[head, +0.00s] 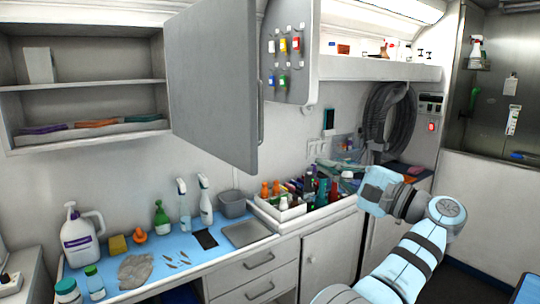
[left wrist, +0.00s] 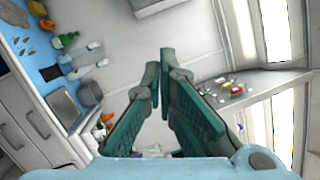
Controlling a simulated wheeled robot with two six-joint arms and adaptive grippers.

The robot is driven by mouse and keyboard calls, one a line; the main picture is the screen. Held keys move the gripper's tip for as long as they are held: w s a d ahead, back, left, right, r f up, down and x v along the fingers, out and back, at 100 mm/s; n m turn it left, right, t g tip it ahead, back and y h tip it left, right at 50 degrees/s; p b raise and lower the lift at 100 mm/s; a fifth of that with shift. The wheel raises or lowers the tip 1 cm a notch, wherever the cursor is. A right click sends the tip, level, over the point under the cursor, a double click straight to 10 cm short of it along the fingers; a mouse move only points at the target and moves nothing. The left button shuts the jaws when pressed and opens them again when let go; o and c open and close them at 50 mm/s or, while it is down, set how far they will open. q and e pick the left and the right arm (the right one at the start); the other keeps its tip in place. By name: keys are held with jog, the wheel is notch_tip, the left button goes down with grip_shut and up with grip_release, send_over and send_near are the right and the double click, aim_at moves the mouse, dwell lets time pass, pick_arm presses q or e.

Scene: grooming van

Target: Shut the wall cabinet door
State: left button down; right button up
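The wall cabinet (head: 83,85) hangs at the left of the head view with its shelves exposed. Its grey door (head: 213,85) stands open, swung out from the cabinet's right side, with a vertical handle (head: 260,112) along its free edge. My left gripper (head: 325,164) is to the right of the door and lower, over the counter's right part, apart from the door. In the left wrist view its teal fingers (left wrist: 158,72) converge with the tips practically together and nothing seen between them. I cannot make out the door surely in that view. My right gripper is not in view.
A counter with a blue mat (head: 195,252) runs below, holding a white jug (head: 79,238), spray bottles and a bin (head: 233,204). A white tray (head: 285,212) of bottles stands near my gripper.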

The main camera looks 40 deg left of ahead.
pick_arm(q)
jog(key=s+a+r+n+g+h+b, duration=0.1)
jog(key=s+a+n, duration=0.4)
jog(key=a, duration=0.5)
jog(key=shift+s+g+h, duration=0.4)
jog(key=shift+s+g, duration=0.2)
jog(key=shift+s, duration=0.55)
jog(key=shift+w+a, duration=0.1)
jog(key=shift+a, duration=0.05)
